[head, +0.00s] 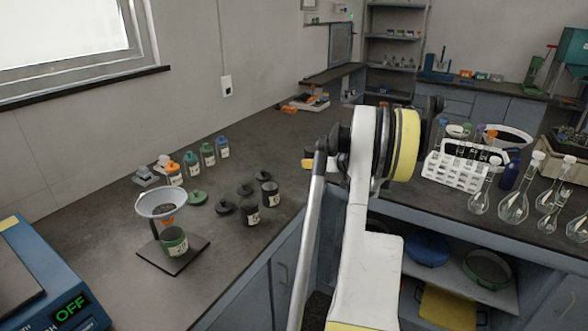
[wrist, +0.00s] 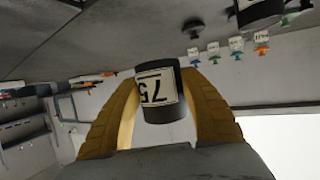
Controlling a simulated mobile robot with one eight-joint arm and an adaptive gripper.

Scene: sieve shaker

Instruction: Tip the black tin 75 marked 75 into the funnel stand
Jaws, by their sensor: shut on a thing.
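My gripper (wrist: 160,97) is shut on a black tin marked 75 (wrist: 156,82), with a yellow finger on each side. The wrist picture is upside down, and the tin looks about upright. In the head view my arm hides most of the gripper and the tin; a small yellow patch shows left of the arm. The funnel stand (head: 161,203) is at the left of the bench, a pale bowl-shaped funnel over a dark base plate (head: 172,262). Something dark lies in the funnel. My gripper is apart from the stand.
Two black labelled tins (head: 250,214) (head: 269,194) stand right of the funnel, near dark lids (head: 224,207) and a green lid (head: 196,197). Several coloured-cap bottles (head: 207,155) stand behind. A blue device (head: 48,285) is at front left. Glass flasks (head: 512,207) stand at right.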

